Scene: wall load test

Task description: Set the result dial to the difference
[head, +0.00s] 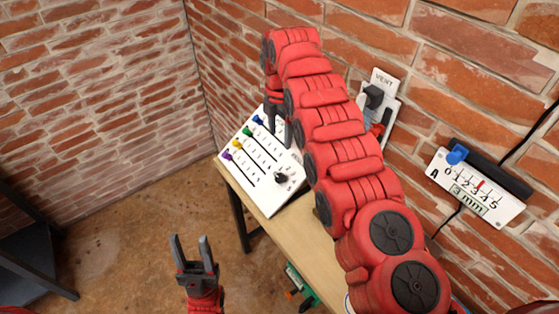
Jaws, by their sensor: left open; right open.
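A white panel (262,201) lies tilted on the wooden bench, with a black round dial (281,177) near its right edge. Its small print is too small to read. A white gauge marked A (480,190) is on the right wall. It has a scale from 0 to 5, a red pointer near 3 and a display reading 3 mm. My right gripper (280,140) is open, pointing down over the panel's far part, apart from the dial. My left gripper (194,252) is open and empty, low in front of the bench. No second gauge shows; my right arm hides part of the wall.
Coloured slider knobs line the panel's left side, purple (227,156) nearest. A blue knob (457,154) and black bar sit at gauge A. A plate marked VENT (383,79) with a black fitting is on the wall. The wooden bench (300,232) is partly hidden by my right arm.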

